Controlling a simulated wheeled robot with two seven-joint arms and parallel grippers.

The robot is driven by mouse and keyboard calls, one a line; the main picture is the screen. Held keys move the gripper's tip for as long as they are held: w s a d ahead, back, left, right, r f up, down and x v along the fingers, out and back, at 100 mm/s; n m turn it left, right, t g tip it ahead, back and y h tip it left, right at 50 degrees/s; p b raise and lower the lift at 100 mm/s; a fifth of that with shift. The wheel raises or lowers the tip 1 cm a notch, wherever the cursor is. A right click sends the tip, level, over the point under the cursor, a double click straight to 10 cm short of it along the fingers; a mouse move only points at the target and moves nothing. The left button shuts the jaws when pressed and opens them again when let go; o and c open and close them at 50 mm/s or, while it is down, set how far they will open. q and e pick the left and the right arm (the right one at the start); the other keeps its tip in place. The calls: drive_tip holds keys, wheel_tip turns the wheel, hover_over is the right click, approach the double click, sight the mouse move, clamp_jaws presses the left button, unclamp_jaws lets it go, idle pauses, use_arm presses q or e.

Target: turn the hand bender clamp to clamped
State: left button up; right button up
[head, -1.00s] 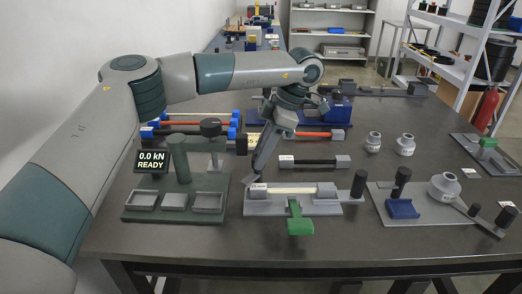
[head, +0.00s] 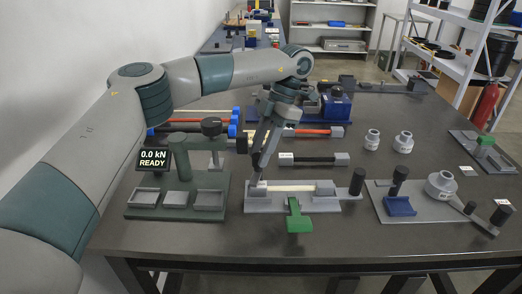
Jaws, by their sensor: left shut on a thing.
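My left gripper (head: 258,172) comes down at the left end of a pale rod-like sample (head: 292,187) with dark ends. It appears shut on that end; the contact is partly hidden. The sample lies along a grey fixture (head: 335,206) with a black post and a green lever (head: 298,216) pointing toward the front. To the right, a grey plate (head: 430,212) carries a black post, a blue block (head: 400,206), a round grey part (head: 441,185) and an arm with dark knobs. I cannot tell for sure which part is the hand bender clamp. My right gripper is out of view.
A green press (head: 176,199) with a display reading 0.0 kN READY stands at the left. Several samples lie behind it. Two grey fittings (head: 403,142) stand at the back right. The front strip of the table (head: 340,246) is clear.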

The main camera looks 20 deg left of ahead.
use_arm(q)
drive_tip(key=o, duration=1.1)
drive_tip(key=shift+c, duration=0.2)
